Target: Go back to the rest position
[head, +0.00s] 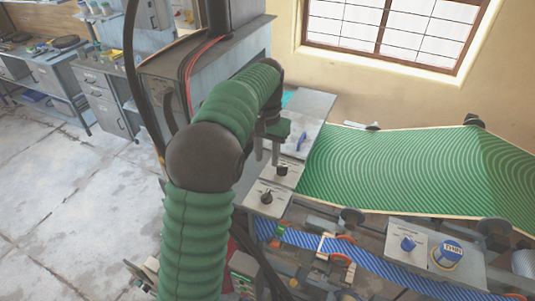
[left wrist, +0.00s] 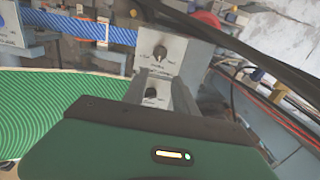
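My left arm, in green ribbed sleeving, bends over the press's control panels in the head view. Its gripper (head: 267,158) points down above the grey panels, with a gap between the two fingers. A black knob (head: 283,170) on the middle panel is just below and beside the fingertips. A second black knob (head: 267,197) is on the nearer panel. In the left wrist view, one knob (left wrist: 160,53) is beyond the fingers and another knob (left wrist: 151,94) appears between them; contact cannot be told. My right gripper is in neither view.
A green patterned sheet (head: 400,165) spreads to the right of the panels. A blue belt (head: 370,262) runs in front, near a panel with a blue knob (head: 408,244). A grey cabinet (head: 240,60) stands behind my arm. The floor (head: 75,190) at left is clear.

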